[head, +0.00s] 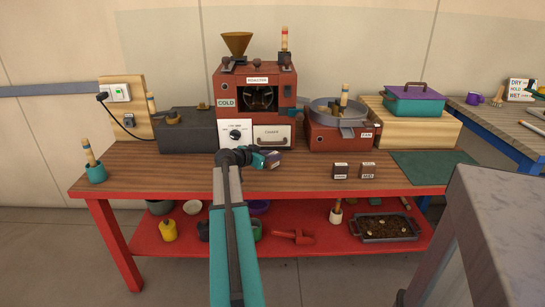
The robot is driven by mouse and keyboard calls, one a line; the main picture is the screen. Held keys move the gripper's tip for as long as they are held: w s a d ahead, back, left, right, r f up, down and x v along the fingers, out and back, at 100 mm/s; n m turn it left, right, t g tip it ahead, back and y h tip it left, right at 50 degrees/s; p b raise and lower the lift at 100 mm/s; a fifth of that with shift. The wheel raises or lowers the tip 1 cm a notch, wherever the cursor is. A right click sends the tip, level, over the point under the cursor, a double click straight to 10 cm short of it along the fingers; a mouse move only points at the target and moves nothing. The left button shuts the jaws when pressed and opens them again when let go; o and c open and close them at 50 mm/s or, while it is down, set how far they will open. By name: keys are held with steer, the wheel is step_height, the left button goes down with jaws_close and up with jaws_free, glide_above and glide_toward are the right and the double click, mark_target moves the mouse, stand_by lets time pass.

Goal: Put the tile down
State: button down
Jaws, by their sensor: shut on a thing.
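My gripper (268,159) is over the middle of the wooden tabletop, in front of the roaster. It is shut on a small dark tile (274,161), which shows at the tip of the gripper. Whether the tile touches the tabletop cannot be told from this view. Two other small dark tiles with white labels, a left one (340,171) and a right one (368,171), stand side by side on the table (290,182) to the right of my gripper. Their labels are too small to read surely.
The red roaster (258,95) with a COLD sign stands behind my gripper, with a white dial panel (235,134). A round pan (338,110) sits on a red box to the right. A green mat (433,167) lies at the right end. The table's front right is clear.

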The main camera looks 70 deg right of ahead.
steer(key=shift+f, duration=0.15)
steer(key=c, duration=1.5)
jaws_free()
steer(key=shift+c, duration=0.2)
steer(key=shift+r, duration=0.2)
steer(key=v, duration=1.2)
steer(key=shift+a, duration=0.1)
